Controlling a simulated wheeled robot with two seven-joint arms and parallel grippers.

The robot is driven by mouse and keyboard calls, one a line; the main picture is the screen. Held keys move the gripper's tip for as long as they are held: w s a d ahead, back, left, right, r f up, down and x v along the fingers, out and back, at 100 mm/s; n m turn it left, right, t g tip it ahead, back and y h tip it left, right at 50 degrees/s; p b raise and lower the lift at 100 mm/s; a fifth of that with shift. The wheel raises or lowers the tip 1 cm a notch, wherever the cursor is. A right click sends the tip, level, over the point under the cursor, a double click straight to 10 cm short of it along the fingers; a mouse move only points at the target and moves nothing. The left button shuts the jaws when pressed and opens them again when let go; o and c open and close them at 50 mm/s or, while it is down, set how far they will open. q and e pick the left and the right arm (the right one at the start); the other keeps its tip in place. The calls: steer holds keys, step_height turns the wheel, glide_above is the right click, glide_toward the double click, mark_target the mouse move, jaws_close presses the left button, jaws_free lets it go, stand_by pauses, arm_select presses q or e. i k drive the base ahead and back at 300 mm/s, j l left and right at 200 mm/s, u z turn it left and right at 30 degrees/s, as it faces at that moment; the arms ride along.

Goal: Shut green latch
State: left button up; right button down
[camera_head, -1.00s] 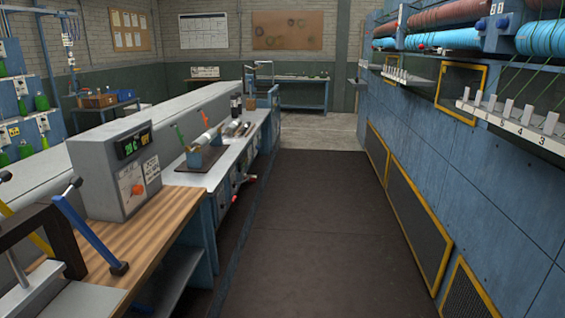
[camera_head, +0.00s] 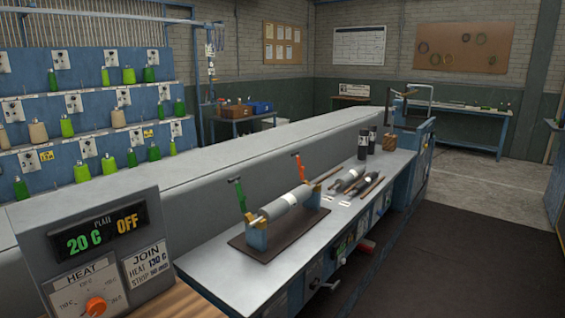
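The green latch (camera_head: 238,194) stands up at the left end of a small roller stand on the grey bench. Its lever points upward and does not lie across the roller. An orange latch (camera_head: 298,167) stands up the same way at the far end. A pale roller (camera_head: 286,201) rests between the stand's blue end blocks (camera_head: 257,236), above a dark base mat (camera_head: 262,255). Neither of my grippers shows in this view.
A grey control box (camera_head: 95,245) reading "20 C OFF" stands at the near left. Several dark rollers (camera_head: 352,180) and two black cylinders (camera_head: 367,142) lie or stand farther along the bench (camera_head: 215,282). The dark floor (camera_head: 470,265) to the right is clear.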

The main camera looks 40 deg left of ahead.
mark_target(242, 197)
steer(key=i+u, duration=0.1)
steer(key=i, duration=0.55)
steer(key=i+u, duration=0.15)
steer(key=i, duration=0.5)
steer(key=i+l+u, duration=0.1)
steer(key=i, duration=0.5)
steer(key=i+l+u, duration=0.15)
steer(key=i, duration=0.5)
steer(key=i+l+u, duration=0.2)
steer(key=i, duration=0.45)
steer(key=j+u, duration=0.1)
steer(key=u, duration=3.9)
